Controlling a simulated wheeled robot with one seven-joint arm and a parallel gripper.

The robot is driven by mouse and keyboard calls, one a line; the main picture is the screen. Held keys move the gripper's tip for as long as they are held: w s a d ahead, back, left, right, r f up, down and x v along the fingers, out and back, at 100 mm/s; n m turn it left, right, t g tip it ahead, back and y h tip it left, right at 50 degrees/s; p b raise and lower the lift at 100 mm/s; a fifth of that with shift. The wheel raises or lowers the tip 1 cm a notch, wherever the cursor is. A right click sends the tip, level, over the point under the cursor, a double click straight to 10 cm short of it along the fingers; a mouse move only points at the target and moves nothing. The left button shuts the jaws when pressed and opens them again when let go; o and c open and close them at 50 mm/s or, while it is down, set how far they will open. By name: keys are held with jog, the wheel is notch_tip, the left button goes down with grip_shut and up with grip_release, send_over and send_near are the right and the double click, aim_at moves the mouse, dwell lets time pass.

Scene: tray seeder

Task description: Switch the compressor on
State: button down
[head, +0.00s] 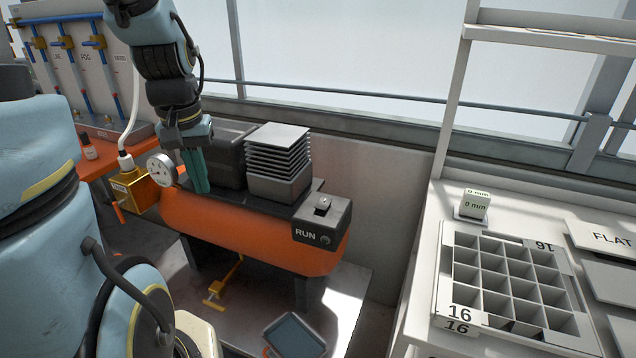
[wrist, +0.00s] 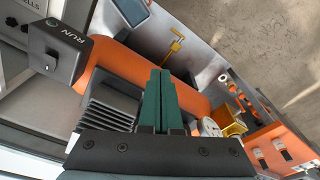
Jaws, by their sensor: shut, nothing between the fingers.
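The compressor has an orange tank (head: 225,228) and a finned grey motor block (head: 282,165) on top. At its right end is a dark switch box (head: 321,224) marked RUN, with a small light metal toggle (head: 323,203) on top and a dark round part on its front. Which way the toggle is thrown is hard to tell. My gripper (head: 201,190) points down over the left part of the tank, left of the fins and well away from the switch box. Its green fingers are together and empty. In the wrist view the fingers (wrist: 157,90) are in front of the tank, and the switch box (wrist: 58,50) is at upper left.
A pressure gauge (head: 161,170) and brass regulator (head: 147,192) are just left of my gripper. A yellow drain handle (head: 216,298) hangs below the tank. A white bench with a 16-marked seed tray (head: 443,270) is at right. Space above the switch box is clear.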

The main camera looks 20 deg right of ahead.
jog(key=w+d+r+m+b, duration=0.2)
jog(key=w+d+m+b, duration=0.1)
jog(key=d, duration=1.1)
notch_tip(320, 180, up, 4)
jog(key=m+g+b, duration=0.1)
jog(key=m+b, duration=0.1)
jog(key=m, duration=0.1)
send_over(329, 198)
jog(key=shift+f, duration=0.15)
notch_tip(329, 198, down, 14)
jog(key=shift+r+p, duration=0.1)
jog(key=shift+p, duration=1.1)
jog(key=shift+y+p, duration=0.3)
jog(key=shift+p, duration=0.05)
